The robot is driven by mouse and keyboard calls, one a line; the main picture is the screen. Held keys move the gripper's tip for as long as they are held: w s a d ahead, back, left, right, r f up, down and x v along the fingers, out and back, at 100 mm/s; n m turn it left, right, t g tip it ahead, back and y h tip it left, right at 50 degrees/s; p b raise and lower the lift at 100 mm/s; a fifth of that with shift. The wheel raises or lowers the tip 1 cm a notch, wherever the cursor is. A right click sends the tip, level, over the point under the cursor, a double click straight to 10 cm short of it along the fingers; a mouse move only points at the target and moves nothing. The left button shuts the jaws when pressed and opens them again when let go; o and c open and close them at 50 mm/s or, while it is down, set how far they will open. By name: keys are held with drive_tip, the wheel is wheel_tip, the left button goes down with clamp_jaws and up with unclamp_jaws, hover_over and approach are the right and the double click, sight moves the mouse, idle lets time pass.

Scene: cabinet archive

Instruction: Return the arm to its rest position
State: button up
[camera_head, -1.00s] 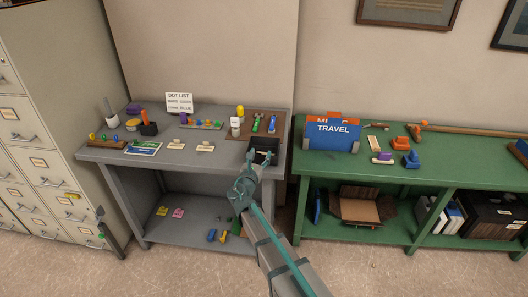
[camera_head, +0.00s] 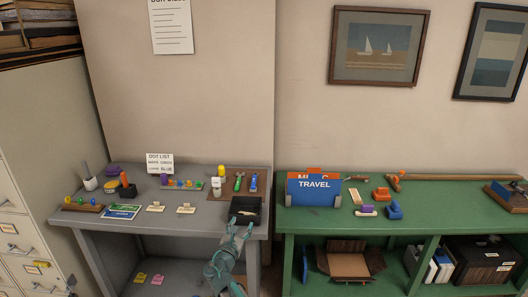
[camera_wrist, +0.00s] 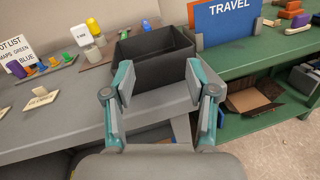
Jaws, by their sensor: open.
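My gripper (camera_head: 238,230) is in front of the right front edge of the grey table (camera_head: 90,218), close to a black open box (camera_head: 260,207). In the wrist view my gripper (camera_wrist: 162,82) has its two fingers spread apart with nothing between them. The black box (camera_wrist: 153,58) stands just beyond the fingertips on the table's corner. I cannot tell whether the fingertips touch the box. The rest of my arm runs down out of the bottom of the head view.
A green table (camera_head: 440,188) stands to the right, holding a blue TRAVEL folder (camera_head: 314,190) and several small coloured blocks and stamps. A grey filing cabinet (camera_head: 35,190) stands at the left. A cardboard box (camera_head: 347,262) sits on the green table's lower shelf.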

drive_tip(key=s+d+f+m+g+h, duration=0.1)
drive_tip(key=s+d+f+m+g, duration=0.3)
drive_tip(key=s+d+f+m, duration=0.45)
drive_tip(key=s+d+f+m+g+h, duration=0.1)
drive_tip(key=s+d+f+m+g, duration=0.35)
drive_tip(key=f, duration=0.65)
drive_tip(key=s+d+f+m+g, duration=0.5)
drive_tip(key=s+d+f+m, duration=0.15)
drive_tip(key=f, duration=0.25)
drive_tip(key=s+d+f+m+g+y, duration=0.2)
drive_tip(key=s+d+f+m+g, duration=0.1)
drive_tip(key=s, duration=0.9)
drive_tip(key=s+d+f+m+g+y, duration=0.2)
drive_tip(key=s+d+f+m+g, duration=0.1)
drive_tip(key=s, duration=0.9)
drive_tip(key=s+d+f+m+g+y, duration=0.1)
drive_tip(key=s+d+f+m+g, duration=0.1)
drive_tip(key=s+f+m+g, duration=0.3)
drive_tip(key=s+f+m, duration=0.1)
drive_tip(key=s+f, duration=0.2)
drive_tip(key=s, duration=0.4)
drive_tip(key=shift+d+y, duration=0.4)
